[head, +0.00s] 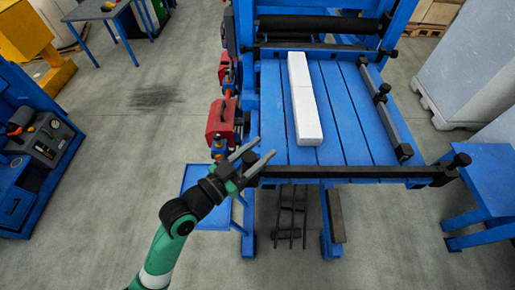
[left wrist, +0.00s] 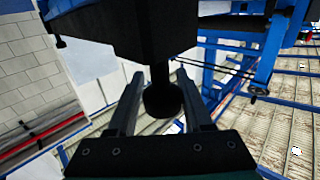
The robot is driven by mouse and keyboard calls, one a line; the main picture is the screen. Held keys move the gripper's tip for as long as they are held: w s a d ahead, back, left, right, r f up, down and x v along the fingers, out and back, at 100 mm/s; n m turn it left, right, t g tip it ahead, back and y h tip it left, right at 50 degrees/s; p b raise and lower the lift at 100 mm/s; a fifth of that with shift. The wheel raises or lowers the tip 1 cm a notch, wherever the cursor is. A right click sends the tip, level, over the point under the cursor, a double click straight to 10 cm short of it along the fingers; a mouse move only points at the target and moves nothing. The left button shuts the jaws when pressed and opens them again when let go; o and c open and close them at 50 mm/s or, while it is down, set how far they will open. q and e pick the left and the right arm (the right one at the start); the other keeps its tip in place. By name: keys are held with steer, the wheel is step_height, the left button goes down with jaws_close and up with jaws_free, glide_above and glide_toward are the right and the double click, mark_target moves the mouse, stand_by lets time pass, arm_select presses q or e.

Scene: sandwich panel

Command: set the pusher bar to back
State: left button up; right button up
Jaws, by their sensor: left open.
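A long dark bar (head: 350,172), which looks like the pusher bar, lies across the front end of the blue slatted table (head: 345,120). It has a black knob (head: 461,160) at its right end. My left gripper (head: 265,148) is open at the bar's left end, and its fingers hide part of that end. In the left wrist view a black round knob (left wrist: 162,100) on a stem hangs below a dark block and shows between my open fingers (left wrist: 158,90). I cannot tell whether the fingers touch it. My right gripper is not in view.
A long white panel (head: 304,110) lies lengthwise on the table. A dark side rail (head: 386,110) runs along the right, and a second dark bar (head: 310,45) crosses the back near a black roller (head: 315,24). Red boxes (head: 221,120) flank the left side.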

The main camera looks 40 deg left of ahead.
arm_select(q)
steer(key=o, duration=0.3)
steer(key=shift+o, duration=0.2)
steer(key=shift+s+f, duration=0.1)
steer(key=shift+s, duration=0.05)
steer(key=shift+s, duration=0.35)
steer(key=s, duration=0.9)
steer(key=shift+s+a+r, duration=0.1)
steer(key=shift+a+r, duration=0.1)
steer(key=shift+a, duration=0.2)
steer(key=shift+s+f+p, duration=0.15)
steer(key=shift+s+p, duration=0.15)
steer(key=shift+s, duration=0.45)
